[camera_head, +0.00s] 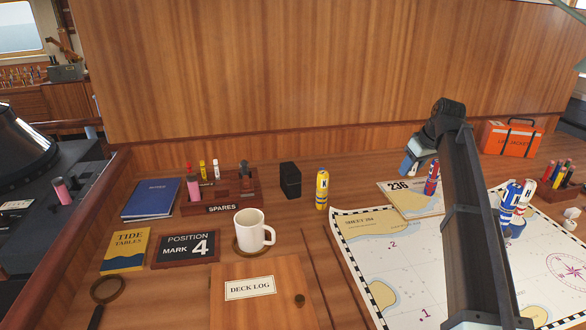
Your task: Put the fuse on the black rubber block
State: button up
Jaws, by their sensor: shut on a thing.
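The black rubber block (290,181) stands upright on the wooden desk, right of the spares rack, with nothing on its top. My gripper (412,164) is right of the block, by the back of the chart area, and partly hidden by my wrist. It is shut on a small blue and white piece, which looks like the fuse; its shape is mostly hidden.
The spares rack (222,197) holds several small coloured pieces. A yellow K cylinder (322,190) stands between the block and my gripper. A red and blue cylinder (432,179) is close by. A white mug (249,231) stands in front of the block.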

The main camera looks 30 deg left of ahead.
jog(key=s+a+r+n+g, duration=0.1)
jog(key=s+a+r+n, duration=0.15)
jog(key=a, duration=0.65)
jog(key=s+a+r+n+g, duration=0.15)
jog(key=a+n, duration=0.25)
jog(key=a, duration=0.6)
notch_tip(320, 180, up, 4)
jog(key=f+n+g, duration=0.1)
jog(key=n+g, duration=0.2)
jog(key=n, duration=0.4)
send_over(285, 167)
jog(key=d, duration=0.1)
jog(key=shift+t, duration=0.25)
jog(key=shift+w+d+f, duration=0.1)
jog(key=shift+w+f, duration=0.05)
jog(key=shift+f, duration=1.35)
jog(key=shift+w+d+f, duration=0.1)
jog(key=shift+w+f, duration=0.05)
jog(key=shift+f, duration=1.4)
jog(key=shift+w+f, duration=0.15)
jog(key=shift+f, duration=1.35)
jog(key=o, duration=1.1)
jog(key=shift+f, duration=0.1)
jog(key=v, duration=1.2)
jog(key=shift+w+a, duration=0.1)
